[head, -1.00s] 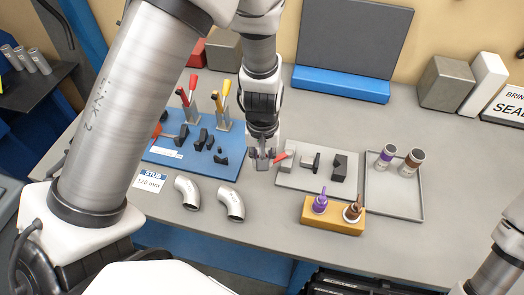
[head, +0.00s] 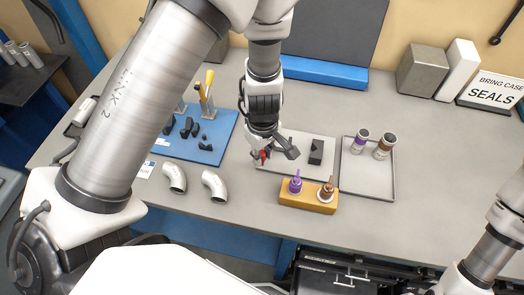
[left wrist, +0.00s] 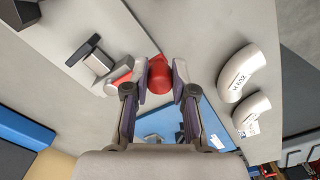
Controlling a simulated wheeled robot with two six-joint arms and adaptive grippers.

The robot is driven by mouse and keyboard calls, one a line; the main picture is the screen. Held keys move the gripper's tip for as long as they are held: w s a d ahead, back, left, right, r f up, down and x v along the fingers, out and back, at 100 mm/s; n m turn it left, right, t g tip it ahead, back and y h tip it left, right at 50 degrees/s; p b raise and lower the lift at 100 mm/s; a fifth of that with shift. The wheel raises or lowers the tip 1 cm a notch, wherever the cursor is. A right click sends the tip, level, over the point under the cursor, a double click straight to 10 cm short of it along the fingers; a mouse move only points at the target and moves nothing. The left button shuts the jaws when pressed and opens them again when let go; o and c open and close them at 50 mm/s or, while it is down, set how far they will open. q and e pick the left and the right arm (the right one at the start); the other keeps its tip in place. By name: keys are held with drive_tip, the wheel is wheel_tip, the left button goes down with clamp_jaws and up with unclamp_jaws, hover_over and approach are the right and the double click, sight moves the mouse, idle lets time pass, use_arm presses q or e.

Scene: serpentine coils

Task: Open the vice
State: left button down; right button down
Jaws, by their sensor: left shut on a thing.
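The vice sits on a light grey plate (head: 270,163) and my left gripper mostly hides it in the head view. In the left wrist view its grey block (left wrist: 100,62) and black part (left wrist: 85,47) show, with a red piece beside my finger. My left gripper (head: 272,154) is over the plate's left part. In the left wrist view its fingers (left wrist: 160,80) are shut on a red handle (left wrist: 158,75), one finger on each side. The handle's join to the vice is hidden. My right arm shows at the lower right, but its gripper is out of view.
A black block (head: 316,152) stands on the plate to the right. A tray (head: 373,185) holds two capped tubes. A yellow block (head: 308,197) with two bottles is in front. A blue mat (head: 205,148) and two steel elbows (head: 215,186) lie to the left.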

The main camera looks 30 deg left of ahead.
use_arm(q)
drive_tip(key=shift+d+f, duration=0.1)
idle(0.4)
drive_tip(key=c, duration=1)
unclamp_jaws()
drive_tip(key=shift+c, duration=0.2)
drive_tip(key=shift+o, duration=0.5)
drive_tip(key=shift+w, duration=0.15)
wheel_tip(320, 180, up, 12)
